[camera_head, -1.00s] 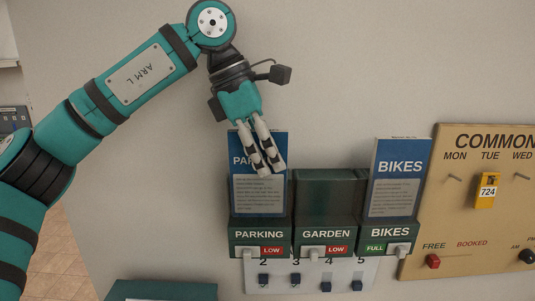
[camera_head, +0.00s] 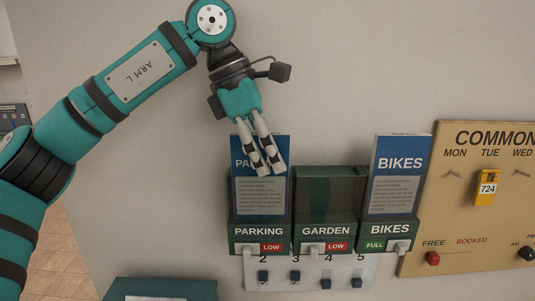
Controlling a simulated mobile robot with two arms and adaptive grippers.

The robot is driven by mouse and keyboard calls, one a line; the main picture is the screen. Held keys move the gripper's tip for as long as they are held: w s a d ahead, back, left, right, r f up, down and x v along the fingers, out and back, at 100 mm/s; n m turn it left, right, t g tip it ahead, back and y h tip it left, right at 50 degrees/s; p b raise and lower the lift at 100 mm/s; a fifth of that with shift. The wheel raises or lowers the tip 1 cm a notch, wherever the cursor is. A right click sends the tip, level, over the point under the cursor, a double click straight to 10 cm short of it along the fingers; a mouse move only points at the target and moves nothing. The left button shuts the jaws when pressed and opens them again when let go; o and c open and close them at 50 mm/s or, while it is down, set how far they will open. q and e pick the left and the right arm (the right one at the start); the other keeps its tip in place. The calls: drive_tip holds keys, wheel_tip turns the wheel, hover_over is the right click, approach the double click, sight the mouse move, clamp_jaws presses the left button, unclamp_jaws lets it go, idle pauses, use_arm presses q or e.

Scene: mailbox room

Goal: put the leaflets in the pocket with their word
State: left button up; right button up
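A wall rack has three dark green pockets. The PARKING pocket (camera_head: 240,232) is at left with a red LOW tag. A blue-topped PARKING leaflet (camera_head: 245,200) stands upright in it. The GARDEN pocket (camera_head: 327,190) shows no leaflet and also reads LOW. The BIKES pocket (camera_head: 390,229) reads FULL and holds BIKES leaflets (camera_head: 398,165). My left gripper (camera_head: 271,170) points down in front of the PARKING leaflet's upper right, hiding part of its title. Its two fingers lie close together, and whether they grip the leaflet is unclear. My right gripper is out of view.
A tan COMMON board (camera_head: 465,215) with pegs, a yellow 724 tag (camera_head: 487,188) and knobs hangs at right. A numbered strip (camera_head: 312,275) with dark hooks is below the rack. A teal tray (camera_head: 190,290) with white paper sits at bottom left.

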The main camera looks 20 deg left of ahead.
use_arm(q)
drive_tip(key=shift+s, duration=0.1)
drive_tip(key=v, duration=1.2)
idle(0.4)
